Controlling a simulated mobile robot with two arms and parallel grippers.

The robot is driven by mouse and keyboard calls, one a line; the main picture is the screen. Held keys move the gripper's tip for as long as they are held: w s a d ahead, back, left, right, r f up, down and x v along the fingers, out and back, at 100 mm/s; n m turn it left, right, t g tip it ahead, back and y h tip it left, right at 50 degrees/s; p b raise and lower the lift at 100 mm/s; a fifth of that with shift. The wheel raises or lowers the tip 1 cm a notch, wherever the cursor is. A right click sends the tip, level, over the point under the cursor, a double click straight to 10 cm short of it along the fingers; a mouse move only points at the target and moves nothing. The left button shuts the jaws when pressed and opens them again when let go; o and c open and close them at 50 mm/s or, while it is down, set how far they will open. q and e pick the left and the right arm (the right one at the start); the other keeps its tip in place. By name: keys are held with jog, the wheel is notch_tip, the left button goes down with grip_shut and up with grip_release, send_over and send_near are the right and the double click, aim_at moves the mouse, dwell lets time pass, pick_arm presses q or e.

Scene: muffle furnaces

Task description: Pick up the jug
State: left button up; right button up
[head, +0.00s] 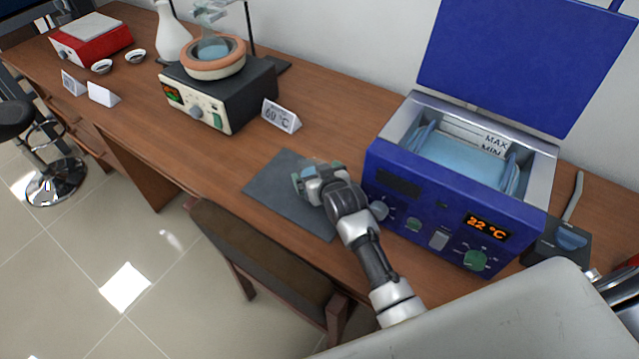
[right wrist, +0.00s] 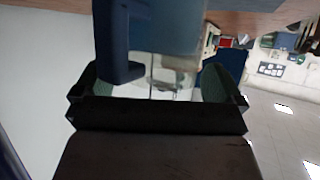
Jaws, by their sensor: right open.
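The jug shows close up in the right wrist view (right wrist: 175,30), with a see-through body and a dark blue handle (right wrist: 121,50). My right gripper (right wrist: 160,78) is open, with its green-padded fingers on either side of the jug's lower part in that picture. I cannot tell whether the fingers touch it. In the head view my right gripper (head: 317,178) is low over a dark grey mat (head: 275,190) on the wooden bench, and the gripper hides most of the jug.
A blue water bath (head: 400,195) with its lid raised and a 22 °C display stands close to the right of my gripper. A heater (head: 220,100) and small sign (head: 281,116) are behind left. A chair (head: 265,260) stands at the bench front.

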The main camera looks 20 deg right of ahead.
jog(key=shift+s, duration=0.1)
jog(key=c, duration=1.4)
notch_tip(320, 180, up, 10)
jog(key=shift+r, duration=0.1)
